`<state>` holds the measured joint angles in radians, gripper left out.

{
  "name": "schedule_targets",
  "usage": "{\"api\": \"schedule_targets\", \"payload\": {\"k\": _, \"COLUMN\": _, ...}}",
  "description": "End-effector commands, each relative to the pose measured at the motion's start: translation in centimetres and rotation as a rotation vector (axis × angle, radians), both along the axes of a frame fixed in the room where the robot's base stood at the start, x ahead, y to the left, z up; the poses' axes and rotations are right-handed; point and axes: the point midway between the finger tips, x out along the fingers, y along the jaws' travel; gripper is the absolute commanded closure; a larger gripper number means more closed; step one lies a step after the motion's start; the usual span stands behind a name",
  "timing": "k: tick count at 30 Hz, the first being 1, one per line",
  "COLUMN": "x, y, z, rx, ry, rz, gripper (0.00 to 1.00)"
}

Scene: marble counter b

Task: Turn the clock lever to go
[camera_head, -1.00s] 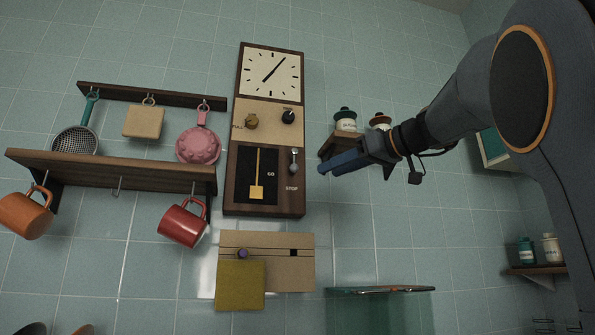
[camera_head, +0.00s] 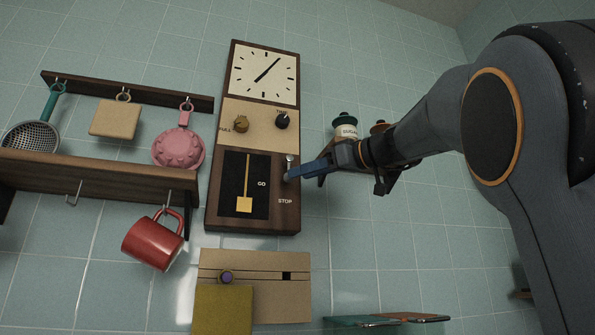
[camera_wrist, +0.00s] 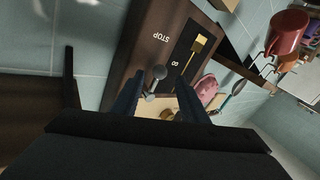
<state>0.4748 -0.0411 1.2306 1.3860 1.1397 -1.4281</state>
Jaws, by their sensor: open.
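The wooden wall clock (camera_head: 212,180) hangs upright, with a white dial at its top and a pendulum (camera_head: 244,204) in a black window. Its small metal lever (camera_head: 290,160) is on the right of the lower panel, near the words GO and STOP. My gripper (camera_head: 288,178) is at the lever from the right and hides its lower part.
Two knobs (camera_head: 241,124) (camera_head: 282,121) sit above the lever. A small shelf (camera_head: 325,172) with jars (camera_head: 346,127) is just behind my gripper. A rack with a red mug (camera_head: 153,243) is at left. A board (camera_head: 285,300) is below the clock.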

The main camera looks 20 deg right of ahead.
Motion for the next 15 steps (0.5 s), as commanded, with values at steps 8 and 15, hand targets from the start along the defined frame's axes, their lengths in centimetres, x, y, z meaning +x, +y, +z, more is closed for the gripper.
{"api": "schedule_targets", "payload": {"k": 8, "x": 2.4, "y": 1.6, "z": 0.1, "rx": 0.0, "ry": 0.001, "rz": -0.001, "gripper": 0.6}}
{"api": "schedule_targets", "payload": {"k": 15, "x": 2.7, "y": 1.7, "z": -0.1, "rx": 0.0, "ry": 0.001, "rz": -0.005, "gripper": 0.6}}
